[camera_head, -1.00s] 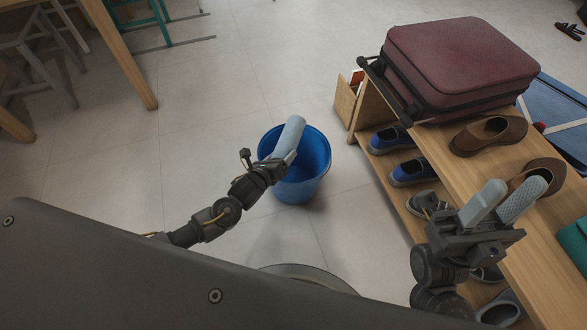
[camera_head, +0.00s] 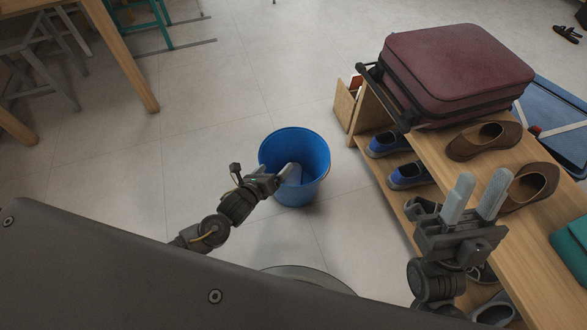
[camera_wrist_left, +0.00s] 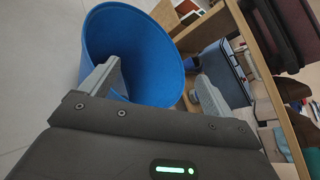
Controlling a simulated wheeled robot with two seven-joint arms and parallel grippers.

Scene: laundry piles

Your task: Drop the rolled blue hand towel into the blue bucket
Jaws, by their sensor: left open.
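The blue bucket (camera_head: 294,145) stands upright on the floor. It fills the upper left of the left wrist view (camera_wrist_left: 145,45). My left gripper (camera_head: 290,172) is at the bucket's near left side, its grey finger showing against the bucket's inside. In the left wrist view its two fingers are spread (camera_wrist_left: 158,82), with nothing visible held between them. I cannot make out the rolled blue hand towel in either view now; the bucket's bottom is hidden. My right gripper (camera_head: 477,190) is open and empty at the right, by the shoe bench.
A wooden shoe bench (camera_head: 478,170) with a maroon suitcase (camera_head: 455,70) and shoes stands right of the bucket. A table leg (camera_head: 125,60) and stools are at the upper left. The floor left of the bucket is clear.

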